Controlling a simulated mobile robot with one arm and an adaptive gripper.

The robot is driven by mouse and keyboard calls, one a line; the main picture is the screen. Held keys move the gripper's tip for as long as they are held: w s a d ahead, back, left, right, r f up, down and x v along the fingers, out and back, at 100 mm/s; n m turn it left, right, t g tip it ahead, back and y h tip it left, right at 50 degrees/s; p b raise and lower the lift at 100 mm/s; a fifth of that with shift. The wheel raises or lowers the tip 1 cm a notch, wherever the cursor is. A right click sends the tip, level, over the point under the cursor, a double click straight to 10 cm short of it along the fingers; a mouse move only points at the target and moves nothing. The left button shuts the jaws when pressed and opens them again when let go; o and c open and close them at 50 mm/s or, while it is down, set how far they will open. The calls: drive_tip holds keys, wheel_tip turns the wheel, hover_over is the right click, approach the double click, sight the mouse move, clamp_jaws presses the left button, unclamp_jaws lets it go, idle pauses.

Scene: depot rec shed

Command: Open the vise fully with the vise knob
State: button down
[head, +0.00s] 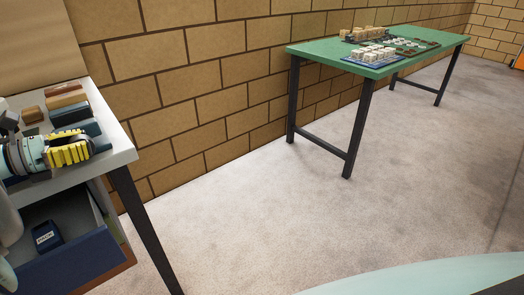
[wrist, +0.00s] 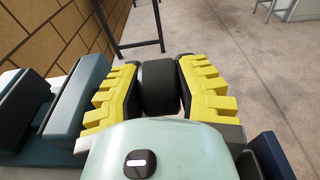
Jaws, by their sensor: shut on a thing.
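The vise (head: 70,113) is a dark blue-grey and teal block on the workbench at the left of the head view. Its jaw blocks (wrist: 25,105) also show at the left of the wrist view, with a gap between them. The vise knob (wrist: 158,87) is a thick black cylinder in the middle of the wrist view. My gripper (wrist: 158,66) has yellow ribbed fingers, one on each side of the knob, and is shut on it. In the head view my gripper (head: 70,152) lies just in front of the vise; its fingers hide much of the knob there.
The pale workbench (head: 122,158) has wooden blocks (head: 64,95) behind the vise. Below it an open blue drawer (head: 75,262) holds a small dark box (head: 46,236). A green table (head: 320,48) with game pieces stands along the brick wall. The floor between is clear.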

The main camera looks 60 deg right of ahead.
sight(78, 137)
drive_tip(key=shift+h+b, duration=0.4)
drive_tip(key=shift+b, duration=0.15)
drive_tip(key=c, duration=0.6)
unclamp_jaws()
drive_tip(key=shift+s+d, duration=0.1)
drive_tip(key=shift+c, duration=0.2)
drive_tip(key=shift+r, duration=0.1)
drive_tip(key=shift+r, duration=4.95)
